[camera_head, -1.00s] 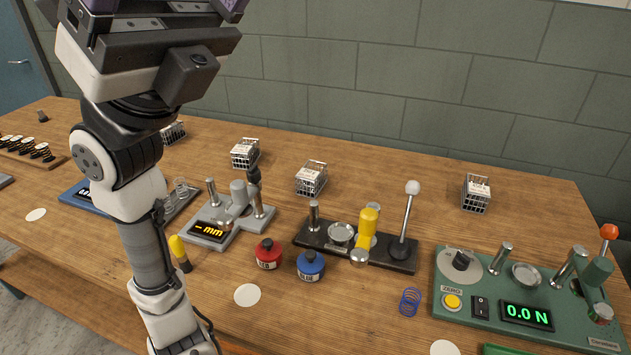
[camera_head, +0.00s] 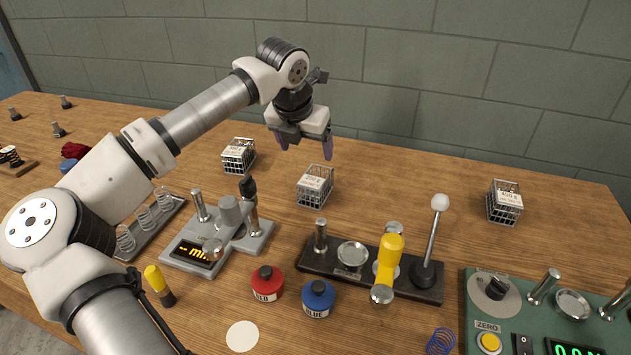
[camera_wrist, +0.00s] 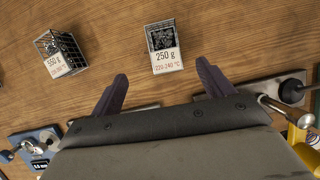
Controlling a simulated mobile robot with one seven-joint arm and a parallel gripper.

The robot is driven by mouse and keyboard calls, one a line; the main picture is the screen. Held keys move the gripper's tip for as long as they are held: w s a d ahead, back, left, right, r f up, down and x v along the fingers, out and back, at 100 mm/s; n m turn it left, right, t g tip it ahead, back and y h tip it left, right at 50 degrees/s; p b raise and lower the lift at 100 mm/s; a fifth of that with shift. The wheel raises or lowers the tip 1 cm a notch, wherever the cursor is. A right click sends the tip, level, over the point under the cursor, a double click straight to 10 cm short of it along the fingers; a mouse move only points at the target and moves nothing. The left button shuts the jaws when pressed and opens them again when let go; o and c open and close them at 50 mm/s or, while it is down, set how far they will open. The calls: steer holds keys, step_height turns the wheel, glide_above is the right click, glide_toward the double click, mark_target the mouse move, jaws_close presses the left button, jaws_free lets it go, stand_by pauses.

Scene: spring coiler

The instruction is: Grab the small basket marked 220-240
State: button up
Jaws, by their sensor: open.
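A small wire basket (camera_wrist: 165,50) with a white tag reading 250 g and 220-240 °C shows in the wrist view, just beyond and between the fingertips. It appears to be the middle basket (camera_head: 315,187) in the head view, standing on the wooden table, its tag too small to read there. My gripper (camera_head: 305,148) is open and empty, pointing down above and slightly behind that basket. Its two purple fingers (camera_wrist: 162,74) show spread apart in the wrist view, not touching the basket.
Another basket (camera_head: 238,156), tagged 550 g in the wrist view (camera_wrist: 60,54), stands to the left. A third basket (camera_head: 504,203) stands at the right. A black lever press (camera_head: 365,270), a grey gauge (camera_head: 217,235), red (camera_head: 266,283) and blue (camera_head: 317,299) pots stand in front.

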mark_target(315, 176)
steer(key=p+x, duration=0.1)
steer(key=x, duration=0.5)
steer(key=shift+d+f, duration=0.2)
steer(key=shift+f, duration=0.15)
steer(key=p+x, duration=0.1)
steer(key=x, duration=0.1)
steer(key=p+x, duration=0.1)
steer(key=x, duration=0.1)
steer(key=shift+s+d+f+p, duration=0.15)
steer(key=shift+f+p, duration=0.15)
steer(key=shift+f, duration=0.15)
steer(key=shift+w+f, duration=0.2)
steer(key=shift+f, duration=0.15)
steer(key=shift+f+b, duration=0.25)
steer(key=shift+b, duration=0.35)
steer(key=c, duration=1.1)
steer(key=shift+c, duration=0.5)
steer(key=shift+r, duration=0.2)
